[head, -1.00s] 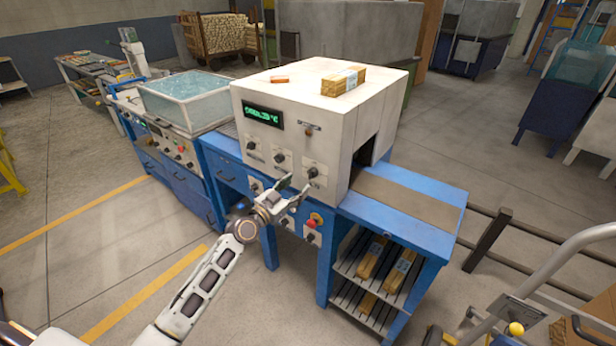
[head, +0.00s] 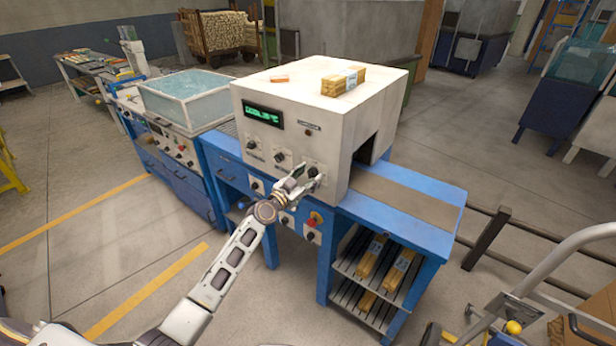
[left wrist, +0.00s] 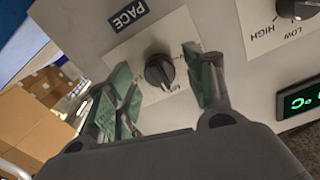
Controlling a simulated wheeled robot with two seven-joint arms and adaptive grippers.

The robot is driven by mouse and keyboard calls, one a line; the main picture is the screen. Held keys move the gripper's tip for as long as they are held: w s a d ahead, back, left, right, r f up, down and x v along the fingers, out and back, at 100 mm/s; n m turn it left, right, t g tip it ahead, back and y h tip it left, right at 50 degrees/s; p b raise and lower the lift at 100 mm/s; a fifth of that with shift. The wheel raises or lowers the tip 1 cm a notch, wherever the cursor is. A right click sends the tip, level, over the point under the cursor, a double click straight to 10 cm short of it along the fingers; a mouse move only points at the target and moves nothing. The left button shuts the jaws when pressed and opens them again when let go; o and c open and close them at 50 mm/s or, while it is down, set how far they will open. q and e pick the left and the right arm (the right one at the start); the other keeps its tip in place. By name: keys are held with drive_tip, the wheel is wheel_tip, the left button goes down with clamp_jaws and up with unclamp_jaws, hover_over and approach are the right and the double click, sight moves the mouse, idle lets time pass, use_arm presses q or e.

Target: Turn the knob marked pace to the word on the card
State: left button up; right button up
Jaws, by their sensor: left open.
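The pace knob (left wrist: 160,72) is dark and round with a pointer ridge, on a pale plate under a dark blue PACE label (left wrist: 127,16) in the left wrist view. Its marked words are partly hidden and unreadable. In the head view the knob (head: 313,171) is at the right of the white machine's front, partly covered by my gripper. My left gripper (head: 307,179) is open in front of it. In the wrist view the green-padded fingers (left wrist: 160,82) stand on either side of the knob, with no clear contact. I cannot make out the card. My right gripper is not in view.
The white machine (head: 290,95) has a green display (head: 263,116) and other knobs, one marked LOW and HIGH (left wrist: 300,10). A wood bundle (head: 343,80) lies on top. A trolley (head: 520,300) stands at right.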

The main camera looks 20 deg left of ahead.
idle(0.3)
use_arm(q)
drive_tip(key=c, duration=1)
drive_tip(key=shift+n, duration=0.7)
drive_tip(key=n+b, duration=0.1)
drive_tip(key=n, duration=0.6)
drive_tip(key=shift+n, duration=0.4)
drive_tip(key=n, duration=0.8)
drive_tip(key=shift+a+n+p, duration=0.1)
drive_tip(key=shift+n+p, duration=0.3)
